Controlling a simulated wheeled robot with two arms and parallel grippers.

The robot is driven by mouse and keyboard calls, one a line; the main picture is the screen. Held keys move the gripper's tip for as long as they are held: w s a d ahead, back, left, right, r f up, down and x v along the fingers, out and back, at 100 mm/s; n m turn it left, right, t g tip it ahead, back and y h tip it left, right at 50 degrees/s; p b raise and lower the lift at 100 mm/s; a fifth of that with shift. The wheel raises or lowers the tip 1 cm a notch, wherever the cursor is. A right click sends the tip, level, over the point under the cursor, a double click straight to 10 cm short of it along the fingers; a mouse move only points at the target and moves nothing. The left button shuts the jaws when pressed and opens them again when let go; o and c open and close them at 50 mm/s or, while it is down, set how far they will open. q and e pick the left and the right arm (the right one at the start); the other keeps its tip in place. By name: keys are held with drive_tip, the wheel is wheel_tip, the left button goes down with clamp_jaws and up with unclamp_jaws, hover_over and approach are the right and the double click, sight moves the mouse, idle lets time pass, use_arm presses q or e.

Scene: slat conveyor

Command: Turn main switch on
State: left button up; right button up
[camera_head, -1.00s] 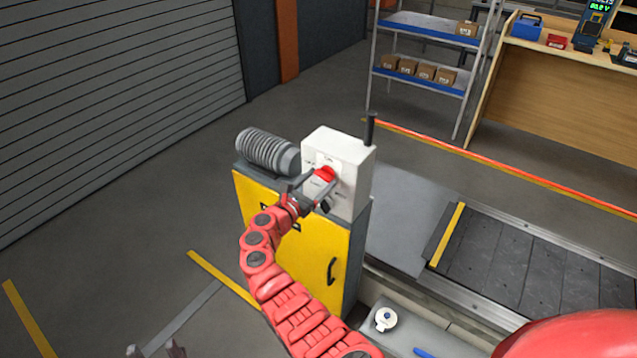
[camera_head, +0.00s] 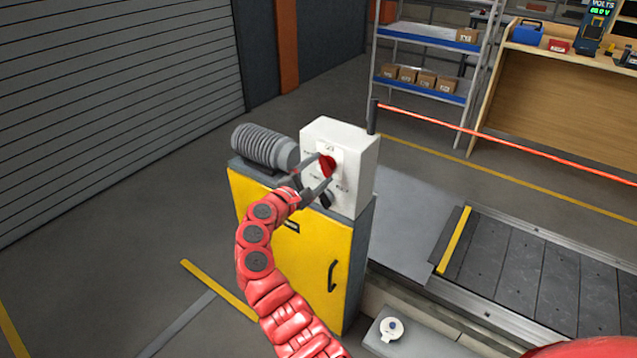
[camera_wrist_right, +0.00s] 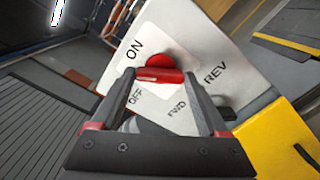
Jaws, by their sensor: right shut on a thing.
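The main switch is a red rotary knob (camera_head: 328,164) on the front of a white control box (camera_head: 352,190). My right gripper (camera_head: 325,173) is at the knob, its jaws shut on it. In the right wrist view the knob (camera_wrist_right: 160,61) sits between the fingertips (camera_wrist_right: 158,76), with its red grip lying across from one finger to the other. ON is printed above the knob and OFF below it. I cannot tell which mark the knob points to. A black selector (camera_head: 326,199) sits lower, near FWD and REV. My left gripper is out of view.
The box stands on a yellow-fronted cabinet (camera_head: 302,262) beside a ribbed grey motor (camera_head: 262,146). A dark post (camera_head: 373,117) stands behind the box. The slat conveyor (camera_head: 530,275) runs to the right. A white round item (camera_head: 391,328) lies on a grey ledge below.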

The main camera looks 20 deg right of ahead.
drive_tip(key=m+b, duration=0.1)
drive_tip(key=b, duration=0.1)
drive_tip(key=m+b, duration=0.4)
drive_tip(key=shift+f, duration=0.25)
drive_tip(key=shift+r+m+b, duration=0.15)
drive_tip(key=shift+m+b, duration=0.55)
drive_tip(key=shift+b, duration=0.15)
drive_tip(key=o, duration=1.2)
drive_tip(key=shift+o, duration=0.2)
drive_tip(key=shift+r, duration=0.1)
drive_tip(key=v, duration=1.7)
drive_tip(key=shift+s, duration=0.2)
drive_tip(key=shift+a, duration=0.15)
